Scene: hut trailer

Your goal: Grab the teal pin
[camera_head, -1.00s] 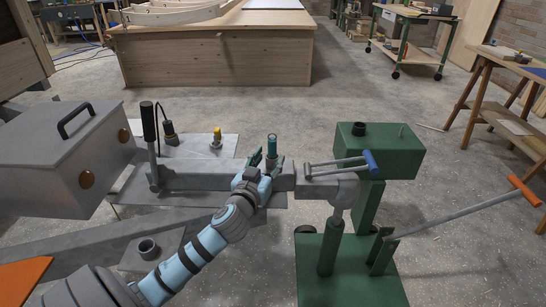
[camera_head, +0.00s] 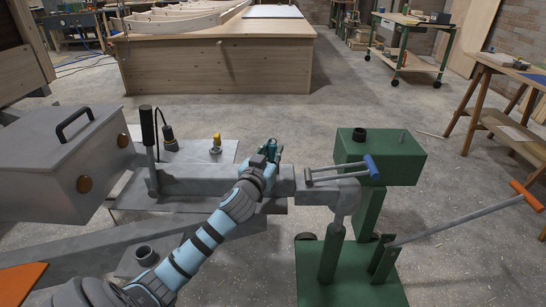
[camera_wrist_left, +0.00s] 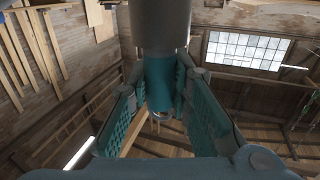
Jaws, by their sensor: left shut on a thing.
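The teal pin shows in the left wrist view (camera_wrist_left: 160,85) as a teal cylinder with a wider grey part at the top of the picture. My left gripper (camera_wrist_left: 160,108) has its two green padded fingers on either side of the teal part, shut on it. In the head view the left gripper (camera_head: 271,152) is above the grey trailer beam (camera_head: 200,180), and its wrist and fingers hide most of the pin. I cannot tell whether the pin is clear of the beam. My right gripper is in neither view.
A grey box (camera_head: 60,165) with a black handle and an upright lever (camera_head: 149,130) stand left of the gripper. Clear floor lies behind.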

